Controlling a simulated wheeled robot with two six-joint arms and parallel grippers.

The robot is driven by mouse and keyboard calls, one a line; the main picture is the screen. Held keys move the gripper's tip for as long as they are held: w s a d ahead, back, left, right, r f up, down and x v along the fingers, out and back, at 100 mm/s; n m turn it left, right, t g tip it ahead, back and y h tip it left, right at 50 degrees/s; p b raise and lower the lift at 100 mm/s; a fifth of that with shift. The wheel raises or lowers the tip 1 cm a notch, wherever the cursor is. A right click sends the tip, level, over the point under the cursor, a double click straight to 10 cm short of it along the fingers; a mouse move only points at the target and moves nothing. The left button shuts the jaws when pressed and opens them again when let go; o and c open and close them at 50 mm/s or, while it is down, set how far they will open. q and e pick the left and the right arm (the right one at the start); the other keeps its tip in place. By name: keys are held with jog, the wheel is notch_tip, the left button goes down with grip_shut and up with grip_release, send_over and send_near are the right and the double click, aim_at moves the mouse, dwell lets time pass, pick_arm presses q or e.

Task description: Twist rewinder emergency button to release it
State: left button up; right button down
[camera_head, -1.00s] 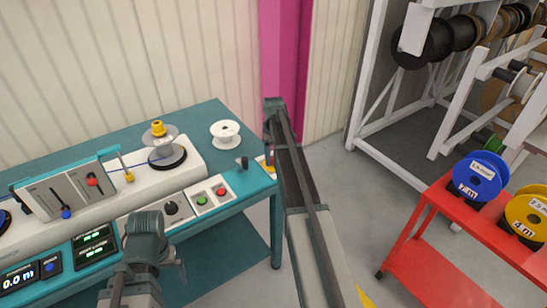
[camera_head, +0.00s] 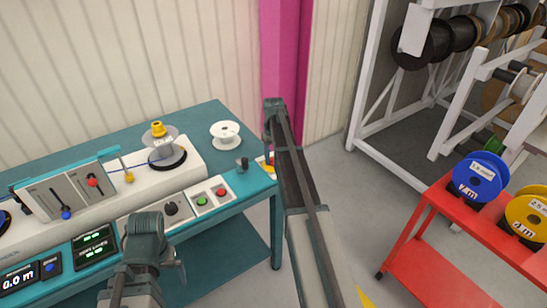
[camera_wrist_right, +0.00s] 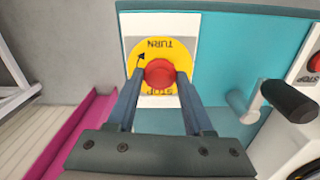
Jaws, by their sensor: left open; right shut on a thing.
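The red emergency button (camera_wrist_right: 159,73) sits on a yellow disc (camera_wrist_right: 181,56) marked TURN and STOP with a black arrow, on a white plate. My right gripper (camera_wrist_right: 160,82) is shut on the button, one finger at each side of it. In the head view my right arm hides the button, and only a bit of its yellow disc (camera_head: 263,165) shows at the rewinder's corner. My left gripper (camera_head: 178,260) is open and empty in front of the rewinder (camera_head: 228,193), low and apart from it.
A black crank handle (camera_wrist_right: 289,100) stands right of the button. Green and red push buttons (camera_head: 211,196) are on the rewinder's front. A white spool (camera_head: 225,133) lies on its top. A red cart (camera_head: 440,262) with blue and yellow reels stands at right, with floor between.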

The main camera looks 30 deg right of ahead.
jog(key=shift+m, duration=2.2)
jog(key=shift+c, duration=1.4)
grip_release()
notch_tip(320, 180, up, 14)
jog(key=p, duration=1.4)
jog(key=shift+f, duration=0.1)
